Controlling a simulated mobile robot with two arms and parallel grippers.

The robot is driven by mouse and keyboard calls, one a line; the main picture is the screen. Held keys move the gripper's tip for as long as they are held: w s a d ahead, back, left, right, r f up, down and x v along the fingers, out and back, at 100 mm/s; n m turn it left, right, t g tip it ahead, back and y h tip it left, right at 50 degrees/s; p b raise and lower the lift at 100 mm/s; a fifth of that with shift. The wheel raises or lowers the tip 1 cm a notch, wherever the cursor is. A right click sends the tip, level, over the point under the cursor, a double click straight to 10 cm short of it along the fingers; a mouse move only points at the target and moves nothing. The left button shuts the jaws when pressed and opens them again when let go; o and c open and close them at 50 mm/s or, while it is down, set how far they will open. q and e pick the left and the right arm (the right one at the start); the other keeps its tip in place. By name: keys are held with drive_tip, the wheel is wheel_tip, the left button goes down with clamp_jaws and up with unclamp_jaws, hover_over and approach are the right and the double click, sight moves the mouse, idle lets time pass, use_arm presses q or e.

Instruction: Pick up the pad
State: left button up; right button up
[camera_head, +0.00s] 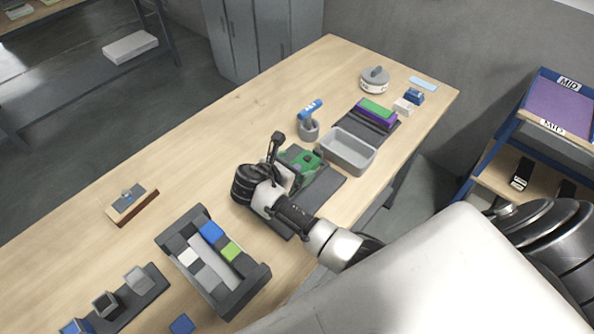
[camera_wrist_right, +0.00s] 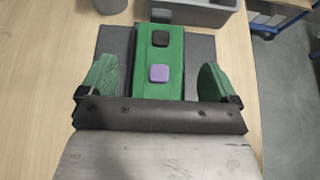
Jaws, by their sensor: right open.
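A green block (camera_wrist_right: 163,55) with a black square and a purple square on top lies on a dark mat (camera_wrist_right: 201,55) in the right wrist view. It may be the pad. In the head view the block (camera_head: 303,156) is partly hidden by my right gripper (camera_head: 284,162). My right gripper (camera_wrist_right: 158,80) is open, with one green-faced finger on each side of the block. Gaps show between the fingers and the block, so they appear apart from it. My left gripper is in neither view.
Green and purple slabs (camera_head: 375,111) lie on a dark base behind. A dark tray of coloured blocks (camera_head: 240,290) stands nearer. The table's left middle is mostly clear.

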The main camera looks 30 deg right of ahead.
drive_tip(key=shift+a, duration=0.1)
drive_tip(key=c, duration=1.2)
drive_tip(key=shift+c, duration=0.7)
drive_tip(key=shift+r, duration=0.15)
